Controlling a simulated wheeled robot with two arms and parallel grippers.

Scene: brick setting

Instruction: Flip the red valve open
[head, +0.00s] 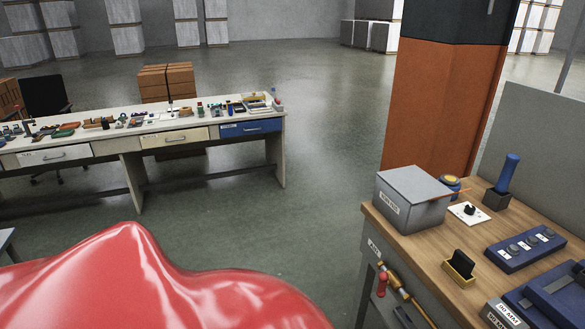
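A small red handle (382,285) hangs at the front side of the right workbench, low in the head view. It sits by a thin brass-coloured pipe (396,284) that slants down to the right along the bench side. The handle looks like the red valve and points roughly downward, but it is too small to tell its exact setting. Neither of my grippers shows in the head view, and nothing touches the handle.
The right workbench (408,246) holds a grey box (411,200), a blue upright handle (508,174), a blue switch panel (525,249) and a yellow holder (459,268). An orange pillar (440,110) stands behind. A cluttered long table (110,140) is left. Floor between them is clear.

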